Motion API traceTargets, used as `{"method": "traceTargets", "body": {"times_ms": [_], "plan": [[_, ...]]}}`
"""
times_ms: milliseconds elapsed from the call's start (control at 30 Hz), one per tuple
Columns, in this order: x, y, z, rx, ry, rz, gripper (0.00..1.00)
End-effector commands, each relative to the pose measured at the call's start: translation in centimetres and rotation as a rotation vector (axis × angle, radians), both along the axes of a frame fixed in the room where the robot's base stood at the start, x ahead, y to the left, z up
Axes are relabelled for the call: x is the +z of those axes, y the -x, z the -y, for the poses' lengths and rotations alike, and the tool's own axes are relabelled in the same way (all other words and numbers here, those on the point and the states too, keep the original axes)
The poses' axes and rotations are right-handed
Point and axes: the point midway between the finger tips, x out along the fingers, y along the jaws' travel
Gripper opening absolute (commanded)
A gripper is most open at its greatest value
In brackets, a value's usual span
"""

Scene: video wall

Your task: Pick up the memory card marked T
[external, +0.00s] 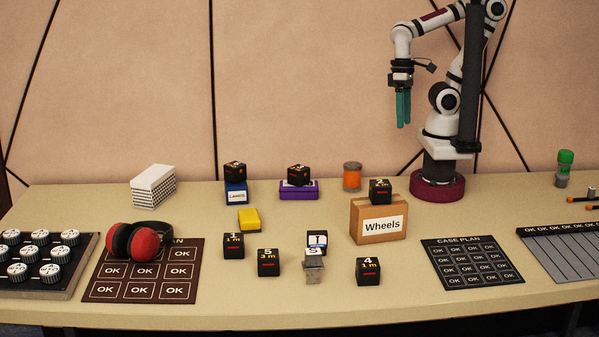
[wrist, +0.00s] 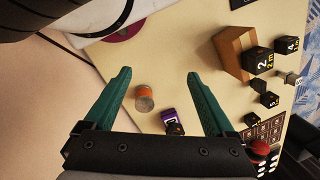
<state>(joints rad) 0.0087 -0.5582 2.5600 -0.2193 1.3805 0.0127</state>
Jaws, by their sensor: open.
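My gripper (external: 403,124) hangs high above the back right of the table, open and empty, far from the card. In the wrist view my gripper (wrist: 158,75) shows its two green fingers spread apart. I cannot make out the T card for sure in the wrist view.
Black numbered cubes 5 (external: 268,263), 4 (external: 368,271) and 1 (external: 233,246) stand around the card. A cardboard Wheels box (external: 362,229) with cube 2 (external: 380,191) on it stands behind right. An orange jar (external: 352,177) and purple box (external: 299,193) are farther back.

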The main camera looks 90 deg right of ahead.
Motion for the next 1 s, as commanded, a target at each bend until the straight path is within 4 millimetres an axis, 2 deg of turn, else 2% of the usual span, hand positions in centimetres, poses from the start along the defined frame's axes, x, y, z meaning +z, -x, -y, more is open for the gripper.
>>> {"method": "traceTargets", "body": {"times_ms": [67,267,367,467,567,600,667,700,800,833,900,1000], "plan": [[0.0,0.0,0.0,0.000,0.000,0.000,0.95],[0.0,0.0,0.0,0.000,0.000,0.000,0.95],[0.1,-0.7,-0.9,-0.017,-0.042,-0.032,0.95],[0.3,-3.9,-4.5,-0.096,-0.193,-0.146,0.95],[-0.5,-9.6,-9.4,-0.246,-0.406,-0.304,0.95],[-1.4,-12.1,-11.2,-0.318,-0.487,-0.365,0.95],[-3.3,-15.8,-13.7,-0.433,-0.598,-0.451,0.95],[-4.9,-18.2,-15.0,-0.511,-0.664,-0.502,0.95],[-9.4,-22.9,-17.3,-0.694,-0.790,-0.599,0.95],[-10.7,-23.9,-17.7,-0.741,-0.818,-0.619,0.95],[-13.1,-25.6,-18.3,-0.828,-0.866,-0.653,0.95],[-15.1,-26.8,-18.8,-0.895,-0.901,-0.676,0.95]]}}
